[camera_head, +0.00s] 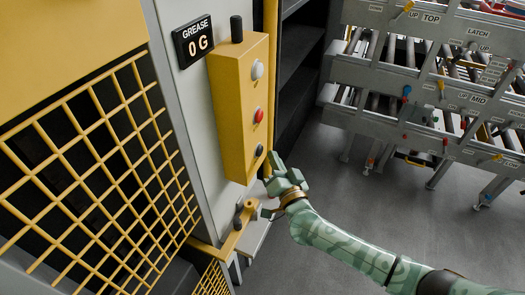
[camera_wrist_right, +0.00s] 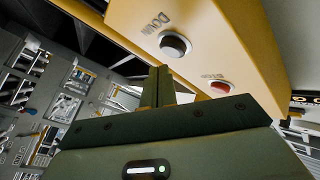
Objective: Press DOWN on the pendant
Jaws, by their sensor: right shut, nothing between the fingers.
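The yellow pendant (camera_head: 238,105) is mounted upright on the grey cabinet in the head view. Its buttons run from a white one (camera_head: 257,69) at the top, through a red one (camera_head: 259,115), to a dark one (camera_head: 259,150) at the bottom. In the right wrist view the dark button (camera_wrist_right: 175,44) has the label DOWN beside it, and the red button (camera_wrist_right: 222,88) is farther along. My right gripper (camera_head: 272,163) is shut and empty, its tips close to the DOWN button. The wrist view also shows its fingers (camera_wrist_right: 158,84); contact cannot be told. My left gripper is out of view.
A GREASE display (camera_head: 193,41) reading 0 G is left of the pendant. A yellow mesh guard (camera_head: 95,165) fills the left. A yellow lever (camera_head: 238,228) sits below the pendant. Labelled roller racks (camera_head: 430,75) stand at the right, with open grey floor (camera_head: 350,185) before them.

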